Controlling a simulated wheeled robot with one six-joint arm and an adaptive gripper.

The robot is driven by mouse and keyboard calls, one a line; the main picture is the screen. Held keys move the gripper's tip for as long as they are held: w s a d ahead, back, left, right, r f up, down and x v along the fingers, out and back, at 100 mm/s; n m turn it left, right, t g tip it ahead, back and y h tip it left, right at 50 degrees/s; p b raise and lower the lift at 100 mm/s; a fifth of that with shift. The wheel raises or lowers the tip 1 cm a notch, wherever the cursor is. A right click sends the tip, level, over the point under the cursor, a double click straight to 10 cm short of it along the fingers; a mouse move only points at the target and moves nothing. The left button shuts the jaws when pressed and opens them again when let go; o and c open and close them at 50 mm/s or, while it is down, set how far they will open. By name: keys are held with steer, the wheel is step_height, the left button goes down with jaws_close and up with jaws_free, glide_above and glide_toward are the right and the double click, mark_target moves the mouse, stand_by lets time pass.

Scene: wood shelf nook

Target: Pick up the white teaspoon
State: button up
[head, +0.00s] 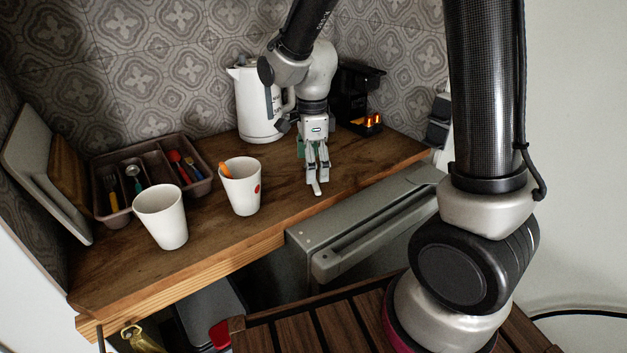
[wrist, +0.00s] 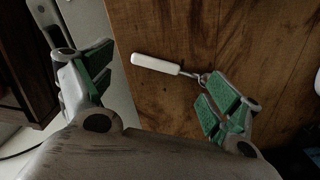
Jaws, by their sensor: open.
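The white teaspoon (wrist: 155,64) lies on the wooden counter. In the wrist view its white handle points to the left, between the fingers and toward the counter's edge. Its thin metal neck runs right toward the right finger, which hides the bowl end. In the head view the handle end of the teaspoon (head: 316,188) shows just below the fingertips. My gripper (head: 317,172) points down over the teaspoon near the front edge. In the wrist view my gripper (wrist: 160,80) is open, with green-padded fingers on either side of the handle, and holds nothing.
A white cup with an orange utensil (head: 240,190) and another white cup (head: 162,218) stand left of my gripper. A cutlery tray (head: 117,217) is farther left. A white kettle (head: 256,110) and a black machine (head: 358,95) stand behind. The wooden counter (head: 371,160) is clear to the right.

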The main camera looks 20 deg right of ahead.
step_height(320, 180, down, 4)
steer(key=shift+s+d+f, duration=0.1)
steer(key=shift+s, duration=0.05)
steer(key=c, duration=0.9)
steer(key=shift+s, duration=0.1)
steer(key=shift+c, duration=0.3)
